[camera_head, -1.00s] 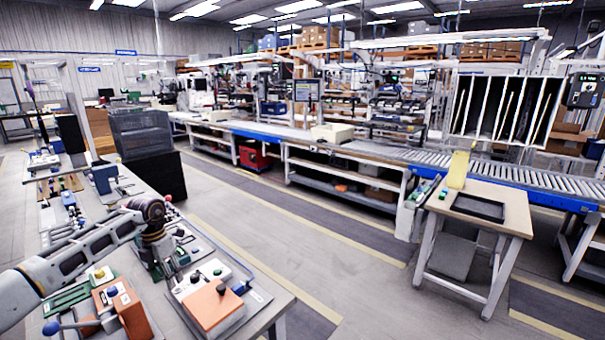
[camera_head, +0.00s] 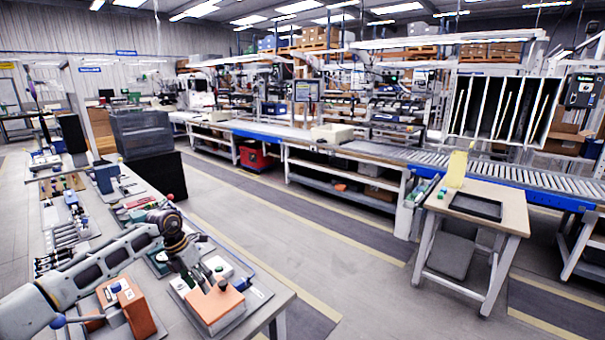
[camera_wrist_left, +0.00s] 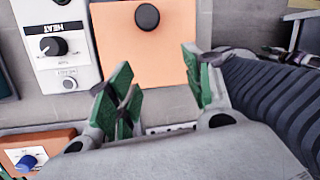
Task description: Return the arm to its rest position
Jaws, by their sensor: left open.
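My left arm (camera_head: 110,262) comes in from the lower left over the workbench. My left gripper (camera_head: 206,280) points down close above the orange box with a black knob (camera_head: 213,306). In the left wrist view, the left gripper (camera_wrist_left: 160,88) has its green-padded fingers apart with nothing between them. The orange box (camera_wrist_left: 165,50) and its black knob (camera_wrist_left: 147,16) lie beyond the fingertips. I cannot tell whether the fingers touch the box. My right gripper is not in view.
The workbench (camera_head: 262,300) holds several boxes and tools. A white panel marked HEAT (camera_wrist_left: 50,45) stands beside the orange box. Another orange box (camera_head: 132,305) is under my forearm. A wooden table (camera_head: 500,215) with a black tray stands apart at right. The floor between is clear.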

